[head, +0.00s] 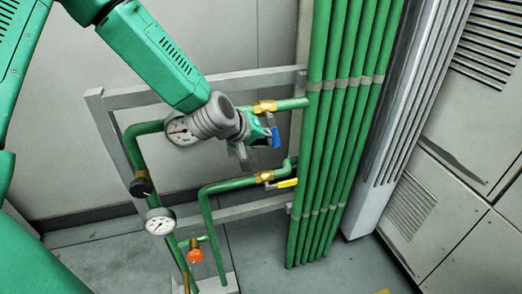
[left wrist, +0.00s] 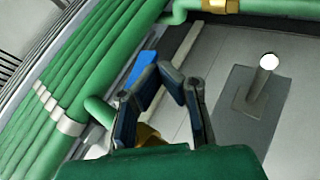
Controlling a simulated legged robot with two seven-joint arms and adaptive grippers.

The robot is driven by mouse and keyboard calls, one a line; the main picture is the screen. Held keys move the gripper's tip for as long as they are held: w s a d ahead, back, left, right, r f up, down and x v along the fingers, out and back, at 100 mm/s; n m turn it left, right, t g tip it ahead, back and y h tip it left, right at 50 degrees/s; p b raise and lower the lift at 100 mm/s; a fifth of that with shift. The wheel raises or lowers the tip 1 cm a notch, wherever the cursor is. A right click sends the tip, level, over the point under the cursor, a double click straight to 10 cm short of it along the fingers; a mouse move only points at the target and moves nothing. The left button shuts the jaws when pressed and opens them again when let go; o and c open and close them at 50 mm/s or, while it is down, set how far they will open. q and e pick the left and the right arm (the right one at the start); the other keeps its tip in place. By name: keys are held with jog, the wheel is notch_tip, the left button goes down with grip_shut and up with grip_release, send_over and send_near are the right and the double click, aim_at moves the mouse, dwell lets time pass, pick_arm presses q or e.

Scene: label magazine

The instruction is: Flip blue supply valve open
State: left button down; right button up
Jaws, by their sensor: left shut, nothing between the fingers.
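The blue valve handle (head: 276,138) hangs down from a brass valve body (head: 264,107) on the upper horizontal green pipe, crosswise to that pipe. My left gripper (head: 262,138) is beside the handle, just to its left in the head view, and partly covers that area. In the left wrist view the blue handle (left wrist: 141,67) shows just left of the fingertips of my left gripper (left wrist: 158,72). The fingers are shut with nothing between them. I cannot tell whether they touch the handle. My right gripper is in neither view.
A yellow-handled valve (head: 288,183) sits on the lower pipe, below the gripper. Pressure gauges (head: 159,222) and an orange knob (head: 195,255) stand at the left. A bundle of vertical green pipes (head: 335,150) stands close on the right. A grey frame (head: 115,145) surrounds the piping.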

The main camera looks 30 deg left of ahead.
pick_arm(q)
jog(key=w+d+r+n+t+h+b, duration=0.1)
jog(key=t+b, duration=0.6)
jog(key=b, duration=0.9)
jog(key=w+d+n+h, duration=0.1)
jog(key=w+d+h, duration=0.1)
jog(key=w+d, duration=0.1)
jog(key=shift+w+r+h, duration=0.3)
jog(key=shift+w+r, duration=0.05)
jog(key=f+v, duration=0.1)
jog(key=v, duration=1.1)
jog(key=shift+r, duration=0.4)
jog(key=shift+a, duration=0.1)
